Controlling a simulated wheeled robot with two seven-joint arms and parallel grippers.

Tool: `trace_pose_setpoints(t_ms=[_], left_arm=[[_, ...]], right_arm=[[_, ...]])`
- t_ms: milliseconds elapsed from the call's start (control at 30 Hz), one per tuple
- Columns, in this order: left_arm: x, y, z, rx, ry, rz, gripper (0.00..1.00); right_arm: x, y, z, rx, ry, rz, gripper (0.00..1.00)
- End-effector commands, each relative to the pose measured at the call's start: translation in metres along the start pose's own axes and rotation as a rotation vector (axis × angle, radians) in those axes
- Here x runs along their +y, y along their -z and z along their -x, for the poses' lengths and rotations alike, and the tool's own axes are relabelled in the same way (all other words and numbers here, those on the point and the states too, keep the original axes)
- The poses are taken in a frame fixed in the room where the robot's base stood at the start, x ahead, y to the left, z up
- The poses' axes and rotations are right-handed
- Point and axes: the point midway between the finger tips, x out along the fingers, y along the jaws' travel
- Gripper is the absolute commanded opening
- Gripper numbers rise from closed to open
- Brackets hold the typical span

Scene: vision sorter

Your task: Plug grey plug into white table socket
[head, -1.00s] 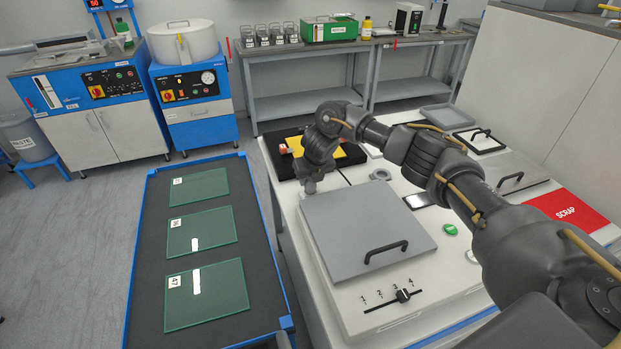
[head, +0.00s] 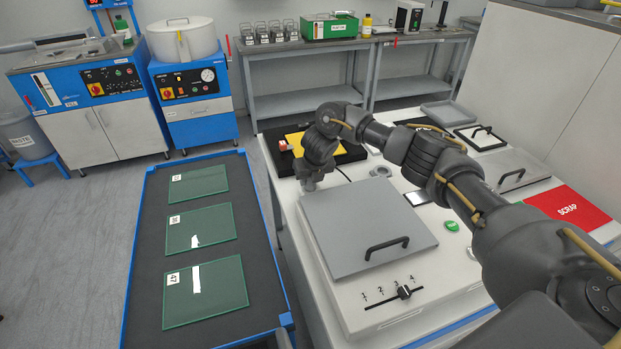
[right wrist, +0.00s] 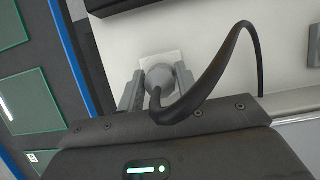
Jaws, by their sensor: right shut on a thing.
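My right gripper (head: 310,185) points down over the white table, beside the back left corner of the grey lid. In the right wrist view its two fingers are shut on the grey plug (right wrist: 159,76), a rounded grey body with a thick black cable (right wrist: 220,75) looping to the right. The white socket (right wrist: 158,60), a pale square plate, shows just behind and under the plug. The plug lines up with it, but I cannot tell whether its pins are inside. In the head view the gripper hides plug and socket. My left gripper is not in view.
The grey lid (head: 366,222) with a black handle lies right in front of the gripper. A black tray with a yellow sheet (head: 303,144) is behind it. A blue-edged cart with green plates (head: 203,230) stands left. A red scrap mat (head: 568,210) lies far right.

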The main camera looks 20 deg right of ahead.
Motion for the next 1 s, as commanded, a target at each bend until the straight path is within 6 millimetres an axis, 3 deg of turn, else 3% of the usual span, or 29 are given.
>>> trace_pose_setpoints(t_ms=[167,200,400,733,1000], left_arm=[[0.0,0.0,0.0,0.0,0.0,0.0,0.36],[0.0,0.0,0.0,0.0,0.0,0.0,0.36],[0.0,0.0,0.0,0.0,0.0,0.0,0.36],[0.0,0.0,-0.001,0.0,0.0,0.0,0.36],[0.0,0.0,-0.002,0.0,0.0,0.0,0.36]], right_arm=[[0.0,0.0,-0.001,0.0,0.0,0.0,0.07],[0.0,0.0,-0.001,0.0,0.0,0.0,0.37],[0.0,0.0,0.0,0.0,0.0,0.0,0.6],[0.0,0.0,0.005,-0.001,-0.001,0.001,0.6],[0.0,-0.002,0.053,-0.005,-0.001,0.003,0.6]])
